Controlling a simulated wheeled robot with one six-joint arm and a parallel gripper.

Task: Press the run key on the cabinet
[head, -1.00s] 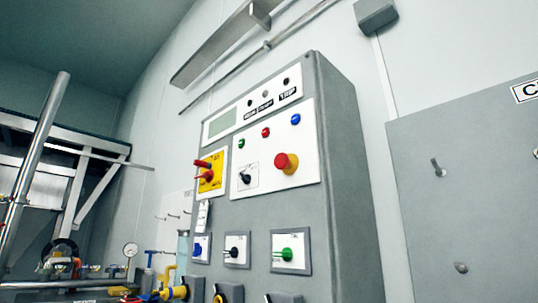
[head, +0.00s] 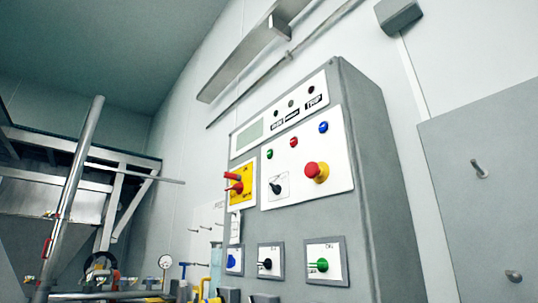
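The grey cabinet (head: 372,170) stands tilted in the middle right of the head view. Its white upper panel has small green, red and blue lamps or buttons and a red mushroom knob (head: 316,171) on a yellow base. A red handle (head: 234,182) sits on a yellow plate at left. Below is a row of three framed plates with a blue control (head: 232,261), a black control (head: 266,264) and a green control (head: 321,265). Their labels are too small to read, so I cannot tell which is the run key. My gripper does not show.
A grey wall panel (head: 480,215) with a small handle is on the right. A pale rail (head: 250,55) runs above the cabinet. Steel framework and a slanted pipe (head: 75,190) stand at left. A round gauge (head: 165,262) and valves are low at left.

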